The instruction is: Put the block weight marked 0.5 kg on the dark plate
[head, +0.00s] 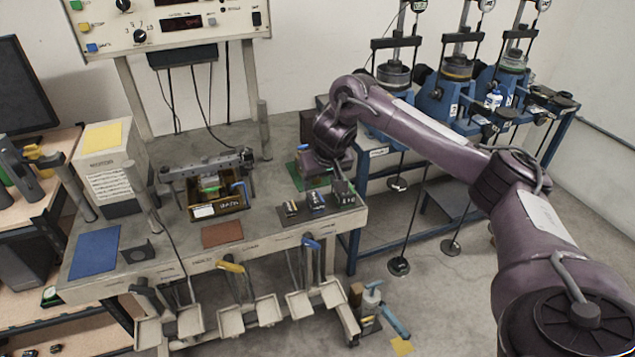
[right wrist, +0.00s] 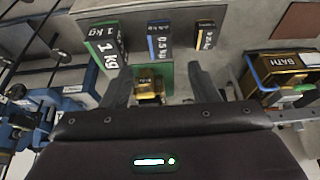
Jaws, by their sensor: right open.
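The dark plate (head: 325,215) lies at the right front of the bench, with three block weights in a row on it. The largest, marked 1 kg (right wrist: 103,45), also shows in the head view (head: 343,192). The middle, blue-striped block (right wrist: 160,42) has small lettering that seems to read 0.5 kg; it shows in the head view (head: 316,201). My right gripper (right wrist: 158,82) is open above the green plate (head: 316,181), just behind the dark plate. A brass-coloured item (right wrist: 149,84) shows between its fingers, apparently not gripped. My left gripper is out of view.
The third, yellow-striped block (head: 291,209) stands at the dark plate's left. Blue lever frames (head: 455,90) stand at the right.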

